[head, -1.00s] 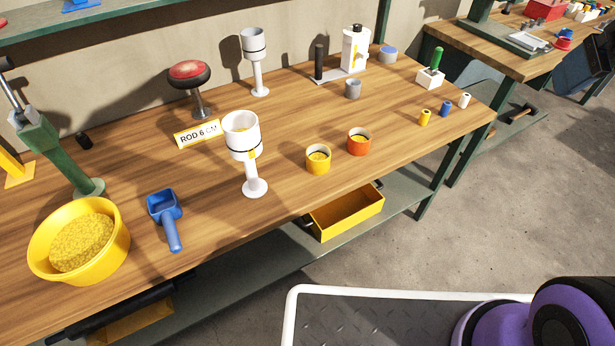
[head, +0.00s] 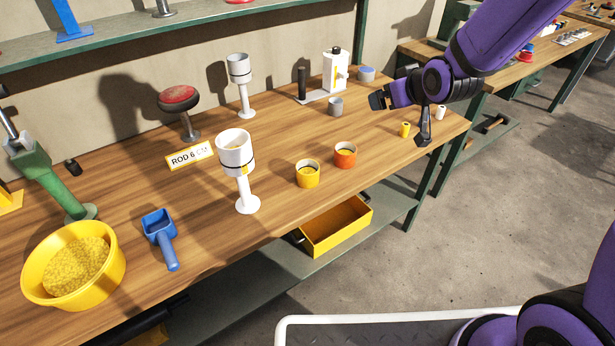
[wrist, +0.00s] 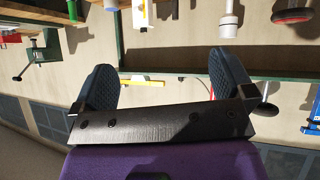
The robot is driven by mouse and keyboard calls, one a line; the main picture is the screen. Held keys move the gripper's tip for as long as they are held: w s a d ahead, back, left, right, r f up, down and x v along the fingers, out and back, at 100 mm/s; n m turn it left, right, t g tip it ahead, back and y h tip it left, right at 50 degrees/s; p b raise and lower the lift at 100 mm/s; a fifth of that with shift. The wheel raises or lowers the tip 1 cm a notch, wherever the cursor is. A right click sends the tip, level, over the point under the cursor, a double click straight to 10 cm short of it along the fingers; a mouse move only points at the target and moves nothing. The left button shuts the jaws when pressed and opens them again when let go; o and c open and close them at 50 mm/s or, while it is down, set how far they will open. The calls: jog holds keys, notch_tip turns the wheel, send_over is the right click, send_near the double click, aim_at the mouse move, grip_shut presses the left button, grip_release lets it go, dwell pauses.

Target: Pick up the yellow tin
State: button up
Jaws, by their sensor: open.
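The yellow tin (head: 307,175) stands upright on the workbench near its front edge. It is a short round cup with a pale rim and dark band, and something yellow shows inside. A similar orange tin (head: 345,155) stands just to its right, a little apart. My gripper (head: 378,100) is above the bench, to the right of and beyond both tins. In the wrist view my gripper (wrist: 165,72) is open with nothing between its two dark pads. I cannot make out the yellow tin in the wrist view.
A white cup on a stem (head: 236,152) stands left of the yellow tin. A grey pot (head: 335,106) and white dispenser (head: 336,70) stand behind. A yellow bowl of grains (head: 72,270) and blue scoop (head: 160,232) are at left. Small cylinders (head: 405,129) stand at right.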

jog(key=w+a+f+n+t+y, duration=0.1)
jog(key=w+a+f+y, duration=0.2)
jog(key=f, duration=0.5)
jog(key=n+t+y, duration=0.1)
jog(key=t+y, duration=0.1)
jog(key=y, duration=0.1)
send_near(315, 180)
jog(key=shift+w+a+f, duration=0.15)
jog(key=shift+w+f, duration=0.4)
jog(key=shift+w, duration=0.05)
jog(key=shift+w+a+f, duration=0.1)
jog(key=shift+a+f, duration=0.05)
jog(key=shift+a+r+x, duration=0.1)
jog(key=shift+x, duration=1.6)
jog(key=shift+a+r+x, duration=0.1)
jog(key=shift+r+x, duration=0.05)
jog(key=shift+x, duration=1.55)
jog(key=shift+a+r+x, duration=0.1)
jog(key=shift+x, duration=1.6)
jog(key=c, duration=1)
jog(key=shift+r, duration=0.15)
jog(key=f+v, duration=0.1)
jog(key=v, duration=0.5)
jog(key=f+v, duration=0.1)
jog(key=v, duration=0.5)
jog(key=f+v, duration=0.1)
jog(key=v, duration=0.4)
jog(key=shift+s+d+f, duration=0.3)
jog(key=shift+s+d, duration=0.2)
jog(key=shift+s, duration=0.1)
